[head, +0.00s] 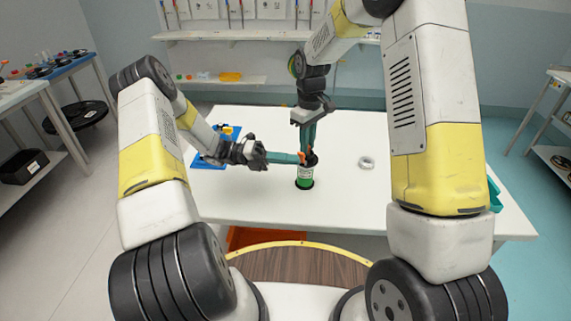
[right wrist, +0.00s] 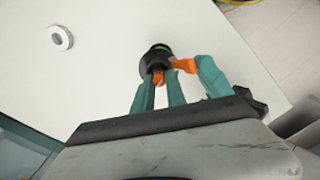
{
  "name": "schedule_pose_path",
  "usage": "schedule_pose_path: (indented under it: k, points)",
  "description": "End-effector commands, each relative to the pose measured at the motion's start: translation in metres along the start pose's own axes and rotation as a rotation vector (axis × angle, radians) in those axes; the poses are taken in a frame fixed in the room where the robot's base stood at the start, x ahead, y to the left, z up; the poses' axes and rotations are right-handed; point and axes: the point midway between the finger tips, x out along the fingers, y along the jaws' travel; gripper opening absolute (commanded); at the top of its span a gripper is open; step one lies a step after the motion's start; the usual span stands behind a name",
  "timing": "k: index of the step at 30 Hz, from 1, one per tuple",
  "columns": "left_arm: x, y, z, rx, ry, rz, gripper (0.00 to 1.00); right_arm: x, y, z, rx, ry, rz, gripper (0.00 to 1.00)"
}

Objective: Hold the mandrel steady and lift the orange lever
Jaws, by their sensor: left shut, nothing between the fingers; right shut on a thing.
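The mandrel (head: 305,182) is an upright cylinder with a green lower part, a pale band and a dark top, standing on the white table. Its dark top (right wrist: 154,61) also shows in the right wrist view. My right gripper (head: 309,150) reaches down from behind, shut on the orange lever (right wrist: 159,77), which shows between its teal fingers. My left gripper (head: 301,158) comes from the left, shut and empty, its tips close against the mandrel's upper side. More orange shows at those tips; I cannot tell whether they touch. The fingers partly hide the mandrel's top.
A white ring (head: 367,162) lies on the table (head: 345,205) to the right of the mandrel; the table around it is clear. A blue tray (head: 210,160) with yellow pieces lies at the left. A teal bin (head: 494,195) is at the right edge, partly behind my right arm.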

Motion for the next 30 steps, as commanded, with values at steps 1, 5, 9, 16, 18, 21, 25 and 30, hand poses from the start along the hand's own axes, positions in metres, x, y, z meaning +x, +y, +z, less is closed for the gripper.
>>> schedule_pose_path:
  k: [1,5,9,16,18,21,25,30]
  points:
    - [0.0,0.0,0.0,0.0,0.0,0.0,0.0,0.0,0.0,0.0,0.0,0.001,0.0,0.0]
    - [0.0,0.0,0.0,0.0,0.0,0.0,0.0,0.0,0.0,0.0,0.0,0.001,0.0,0.0]
    - [0.001,-0.001,0.004,0.002,0.001,0.0,0.0,0.0,0.0,0.0,0.0,0.001,0.0,0.0]
    - [0.003,-0.002,0.013,0.001,-0.001,0.0,0.0,0.0,-0.001,0.0,-0.001,0.0,-0.001,0.0]
    - [0.003,-0.002,0.013,0.001,-0.001,0.001,0.0,0.0,-0.001,0.0,-0.001,0.0,-0.002,0.0]
    - [0.003,-0.001,0.013,0.001,-0.002,0.001,0.0,0.0,-0.002,0.0,-0.001,-0.001,-0.002,0.0]
    - [0.0,-0.002,0.004,0.0,-0.002,0.002,0.0,0.0,-0.002,0.0,-0.002,-0.001,-0.003,0.0]
    - [-0.008,-0.005,-0.027,-0.004,-0.001,-0.001,0.0,0.0,-0.001,0.0,-0.001,-0.001,-0.002,0.0]
